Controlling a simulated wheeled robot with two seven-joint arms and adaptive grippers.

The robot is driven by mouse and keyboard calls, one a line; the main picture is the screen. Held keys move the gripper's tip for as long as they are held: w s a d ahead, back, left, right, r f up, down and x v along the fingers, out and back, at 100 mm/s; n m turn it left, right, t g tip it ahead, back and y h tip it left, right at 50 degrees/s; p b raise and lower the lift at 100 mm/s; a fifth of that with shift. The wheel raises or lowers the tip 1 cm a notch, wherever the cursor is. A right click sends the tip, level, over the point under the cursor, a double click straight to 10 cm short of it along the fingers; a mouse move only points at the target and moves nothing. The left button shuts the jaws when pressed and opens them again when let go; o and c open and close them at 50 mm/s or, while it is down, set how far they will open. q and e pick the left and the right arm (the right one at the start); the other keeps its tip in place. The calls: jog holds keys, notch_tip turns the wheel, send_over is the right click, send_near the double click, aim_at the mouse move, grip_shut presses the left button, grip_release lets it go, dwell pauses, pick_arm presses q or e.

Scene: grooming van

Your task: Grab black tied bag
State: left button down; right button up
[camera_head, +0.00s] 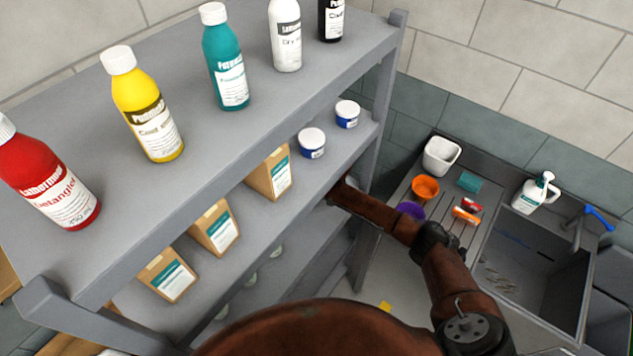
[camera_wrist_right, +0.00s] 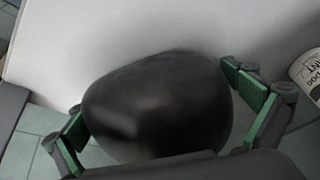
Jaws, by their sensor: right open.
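A rounded, dark, smooth object that looks like the black bag (camera_wrist_right: 158,105) fills the middle of the right wrist view; its tied end does not show. My right gripper (camera_wrist_right: 165,110) is open, with one green-padded finger on each side of it. I cannot tell whether the fingers touch it. In the head view my right arm reaches in among the lower shelves of the grey rack, and its gripper and the bag are hidden there. My left gripper is not in view.
The grey rack (camera_head: 125,262) holds bottles, including a yellow bottle (camera_head: 143,105), with brown bags (camera_head: 270,173) and small tubs below. A white labelled container (camera_wrist_right: 308,75) stands right of the bag. A sink (camera_head: 530,290) and a drainboard with bowls are at right.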

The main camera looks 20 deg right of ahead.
jog(key=shift+c, duration=0.3)
jog(key=c, duration=1.1)
jog(key=shift+c, duration=0.5)
jog(key=shift+r, duration=0.1)
